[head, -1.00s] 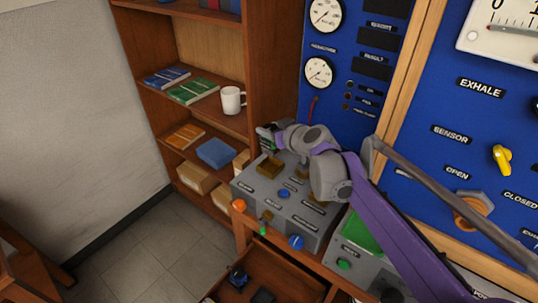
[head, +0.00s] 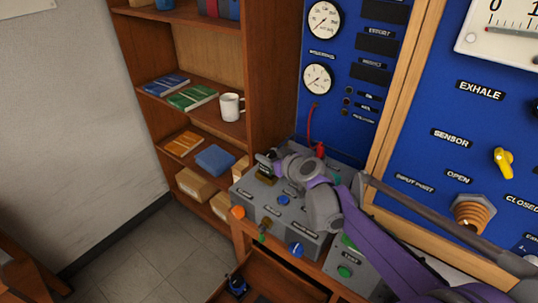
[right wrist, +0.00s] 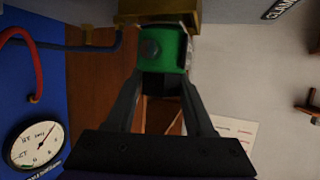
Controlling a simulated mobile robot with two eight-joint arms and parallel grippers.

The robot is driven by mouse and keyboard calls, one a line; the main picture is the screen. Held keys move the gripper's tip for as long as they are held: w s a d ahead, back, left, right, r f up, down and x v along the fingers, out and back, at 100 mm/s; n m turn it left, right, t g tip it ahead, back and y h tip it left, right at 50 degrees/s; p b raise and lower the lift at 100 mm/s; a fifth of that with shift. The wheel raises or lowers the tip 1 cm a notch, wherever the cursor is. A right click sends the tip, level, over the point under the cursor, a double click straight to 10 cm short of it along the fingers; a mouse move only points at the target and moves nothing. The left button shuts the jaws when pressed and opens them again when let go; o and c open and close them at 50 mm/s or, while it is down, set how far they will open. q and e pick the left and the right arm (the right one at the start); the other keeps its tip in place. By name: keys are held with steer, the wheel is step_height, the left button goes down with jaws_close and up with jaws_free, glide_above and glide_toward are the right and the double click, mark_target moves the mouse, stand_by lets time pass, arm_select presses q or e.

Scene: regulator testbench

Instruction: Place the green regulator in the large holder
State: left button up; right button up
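The green regulator (right wrist: 172,48) is between the fingertips of my right gripper (right wrist: 162,82) in the right wrist view, gripped at its dark end. Its far end meets the brass large holder (right wrist: 160,14); I cannot tell how far it sits inside. In the head view my right gripper (head: 266,160) is at the back left of the grey testbench box, right over the large holder (head: 266,179), which is partly hidden. The regulator is mostly hidden there by the gripper. My left gripper is not in view.
The grey box (head: 258,203) carries blue knobs and an orange knob (head: 238,212). A red hose (head: 309,125) hangs by the blue panel behind. An open drawer (head: 262,275) holds a blue part (head: 237,286). A wooden shelf with a white mug (head: 231,107) stands left.

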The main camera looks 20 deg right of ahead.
steer(key=o, duration=0.3)
steer(key=shift+r, duration=0.1)
steer(key=p+v, duration=0.1)
steer(key=v, duration=1.1)
steer(key=s+a+f+g, duration=0.2)
steer(key=s+a+f, duration=0.15)
steer(key=s, duration=0.25)
steer(key=s+a+f+g, duration=0.2)
steer(key=s+f, duration=0.3)
steer(key=s, duration=0.1)
steer(key=s+d+f+m+g+h, duration=0.1)
steer(key=s+f+h, duration=0.1)
steer(key=s+f, duration=0.2)
steer(key=s+d+f+m+g+h, duration=0.1)
steer(key=s+f, duration=0.3)
steer(key=s, duration=0.5)
steer(key=shift+d+m+g+h, duration=0.4)
steer(key=shift+m+g, duration=0.2)
steer(key=shift+g, duration=0.2)
